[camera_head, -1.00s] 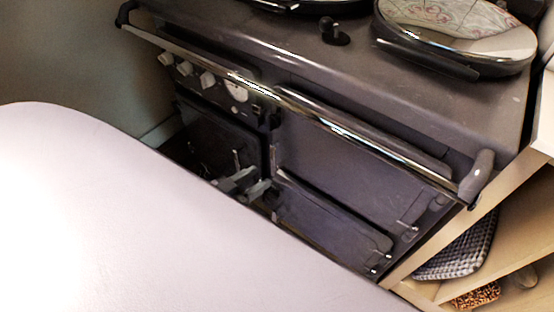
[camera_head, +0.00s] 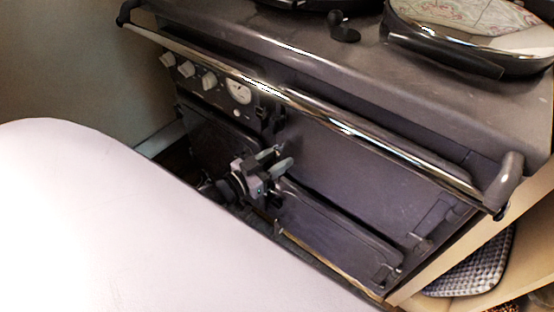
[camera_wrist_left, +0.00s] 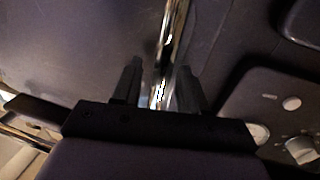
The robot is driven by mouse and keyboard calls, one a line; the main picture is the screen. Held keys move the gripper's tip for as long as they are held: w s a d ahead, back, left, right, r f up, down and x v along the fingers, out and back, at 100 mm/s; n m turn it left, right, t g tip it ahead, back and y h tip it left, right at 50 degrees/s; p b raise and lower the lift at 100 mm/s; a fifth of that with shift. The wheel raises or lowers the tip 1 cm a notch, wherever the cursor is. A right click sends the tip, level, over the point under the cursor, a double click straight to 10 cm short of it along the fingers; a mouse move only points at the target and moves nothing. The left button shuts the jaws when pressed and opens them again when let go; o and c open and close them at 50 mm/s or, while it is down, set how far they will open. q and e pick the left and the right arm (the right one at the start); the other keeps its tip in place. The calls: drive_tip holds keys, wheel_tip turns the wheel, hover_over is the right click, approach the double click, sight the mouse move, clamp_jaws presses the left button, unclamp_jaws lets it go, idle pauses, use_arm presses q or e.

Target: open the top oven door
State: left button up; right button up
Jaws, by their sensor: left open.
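The dark range cooker has a wide upper right door (camera_head: 365,180) and a lower right door (camera_head: 335,235), both closed. Small metal latches show near their right edges, such as the upper one (camera_head: 420,243). A left door (camera_head: 215,138) sits below the knobs. My left gripper (camera_head: 274,161) is open and empty in front of the left edge of the upper right door, below the chrome rail. In the left wrist view, its two fingers (camera_wrist_left: 158,88) stand apart, with the rail (camera_wrist_left: 172,35) showing beyond and between them. My right gripper is not in view.
The chrome rail (camera_head: 330,118) runs across the cooker front above the doors. Knobs (camera_head: 187,68) and a gauge (camera_head: 238,90) are at upper left. A pale rounded surface (camera_head: 130,220) fills the lower left. Wooden shelving (camera_head: 450,272) stands at the right.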

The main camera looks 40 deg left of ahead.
use_arm(q)
drive_tip(key=shift+w, duration=0.1)
clamp_jaws()
drive_tip(key=shift+s, duration=0.2)
